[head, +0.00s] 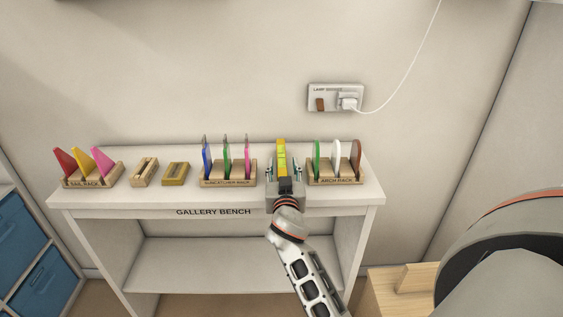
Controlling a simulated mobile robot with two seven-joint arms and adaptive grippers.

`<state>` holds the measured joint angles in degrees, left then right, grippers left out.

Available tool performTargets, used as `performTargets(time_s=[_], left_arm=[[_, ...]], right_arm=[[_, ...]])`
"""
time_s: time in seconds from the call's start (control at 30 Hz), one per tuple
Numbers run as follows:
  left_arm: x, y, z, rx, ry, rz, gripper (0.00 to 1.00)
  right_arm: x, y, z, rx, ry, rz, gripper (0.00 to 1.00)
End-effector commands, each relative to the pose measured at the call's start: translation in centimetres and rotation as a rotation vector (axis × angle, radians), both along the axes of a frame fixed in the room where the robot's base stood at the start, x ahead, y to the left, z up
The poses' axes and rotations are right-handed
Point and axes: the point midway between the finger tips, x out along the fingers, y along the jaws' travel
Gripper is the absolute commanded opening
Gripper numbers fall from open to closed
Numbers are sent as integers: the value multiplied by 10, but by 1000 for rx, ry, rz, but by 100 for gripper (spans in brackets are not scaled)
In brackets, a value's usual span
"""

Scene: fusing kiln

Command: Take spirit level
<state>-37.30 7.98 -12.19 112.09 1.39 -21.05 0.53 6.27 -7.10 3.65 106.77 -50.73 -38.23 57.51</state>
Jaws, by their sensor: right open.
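The spirit level (281,149) is a long yellow bar on the gallery bench (130,203), between two wooden racks and pointing toward the wall. My right gripper (283,172) is open at the near end of the level. Its fingers appear to lie either side of the bar, and it hides that end; I cannot tell whether they touch it. My left gripper is out of view.
The suncatcher rack (229,182) stands close left of my gripper and the arch rack (335,181) close right, both holding upright coloured pieces. The sail rack (92,182) and two small wooden holders (145,172) (176,174) stand farther left. A wall socket (335,97) with a cord is behind.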

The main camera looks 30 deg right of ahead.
Motion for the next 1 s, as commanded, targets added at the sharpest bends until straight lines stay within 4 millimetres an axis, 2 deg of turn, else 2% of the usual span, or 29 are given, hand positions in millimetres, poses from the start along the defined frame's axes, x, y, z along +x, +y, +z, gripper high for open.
performTargets(time_s=[0.1,0.23,0.57,0.7,0.73,1.0], left_arm=[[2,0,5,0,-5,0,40],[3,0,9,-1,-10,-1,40],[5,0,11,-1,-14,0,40],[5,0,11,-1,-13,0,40],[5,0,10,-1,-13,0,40],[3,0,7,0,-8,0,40]], right_arm=[[18,-7,-1,-4,0,0,40],[31,-15,-1,-3,-1,1,40],[37,-18,-3,1,-1,0,40],[36,-18,-3,1,-1,0,4],[36,-18,-3,1,-1,0,0],[36,-18,-2,0,-2,1,0]])
